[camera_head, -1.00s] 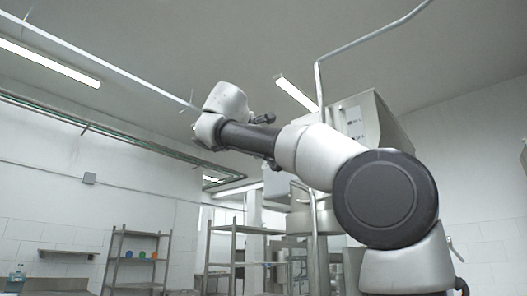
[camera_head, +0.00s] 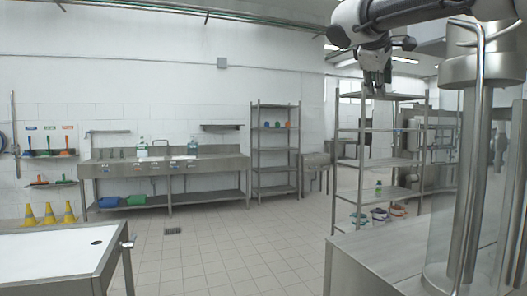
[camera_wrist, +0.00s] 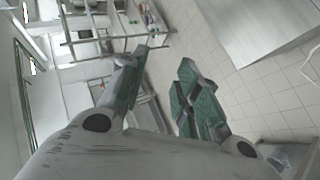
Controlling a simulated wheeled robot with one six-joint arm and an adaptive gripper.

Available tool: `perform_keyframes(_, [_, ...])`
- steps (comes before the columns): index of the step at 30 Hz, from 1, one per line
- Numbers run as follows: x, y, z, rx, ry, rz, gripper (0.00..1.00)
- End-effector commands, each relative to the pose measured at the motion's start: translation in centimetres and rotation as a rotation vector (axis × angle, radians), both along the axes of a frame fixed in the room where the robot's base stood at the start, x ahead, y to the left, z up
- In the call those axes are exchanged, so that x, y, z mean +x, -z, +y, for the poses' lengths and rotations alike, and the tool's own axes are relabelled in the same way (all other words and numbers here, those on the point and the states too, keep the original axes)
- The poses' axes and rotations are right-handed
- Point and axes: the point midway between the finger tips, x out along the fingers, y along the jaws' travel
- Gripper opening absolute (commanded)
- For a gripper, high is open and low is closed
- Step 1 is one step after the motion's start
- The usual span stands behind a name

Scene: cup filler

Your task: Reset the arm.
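My gripper (camera_head: 374,84) hangs at the upper right in the head view, fingers pointing down, in front of the top of a metal shelf rack. In the wrist view my gripper (camera_wrist: 160,85) shows two green-padded fingers spread apart with a clear gap. Nothing is between the fingers. Floor tiles and metal shelving show beyond them.
A steel machine with a clear cylinder (camera_head: 497,190) stands close at the right. A steel counter (camera_head: 375,262) is at lower right and a white-topped table (camera_head: 60,255) at lower left. A sink bench (camera_head: 165,167) and shelf rack (camera_head: 275,150) line the back wall. The middle floor is clear.

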Motion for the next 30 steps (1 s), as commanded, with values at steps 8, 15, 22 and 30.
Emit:
perform_keyframes(8, [-10.3,21.1,-1.9,0.481,0.153,0.261,0.32])
perform_keyframes(15, [-22.8,34.7,-2.9,0.829,0.389,0.378,0.32])
perform_keyframes(22, [-28.2,37.4,-5.1,0.924,0.501,0.308,0.32])
perform_keyframes(30, [-28.3,37.2,-5.3,0.927,0.51,0.295,0.32])
